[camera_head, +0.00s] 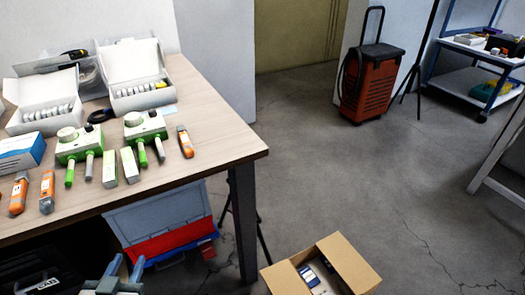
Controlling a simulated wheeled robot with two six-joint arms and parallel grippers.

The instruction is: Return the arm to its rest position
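My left gripper (126,270) shows at the bottom edge, left of the middle. Its two blue-grey fingers point up in the picture and stand apart with a gap between them. I see nothing held between the fingers. It is below the front edge of the wooden table (215,135) in the picture, in front of the dark space under it. Most of the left arm is out of the frame. My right gripper and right arm are not in view.
The table holds green-and-white devices (145,127), orange-grey sensors (185,142) and open white boxes (137,98). Beneath it are a blue-grey bin (160,212) and a table leg (244,225). An open cardboard box (345,262) stands right. The floor beyond is mostly clear.

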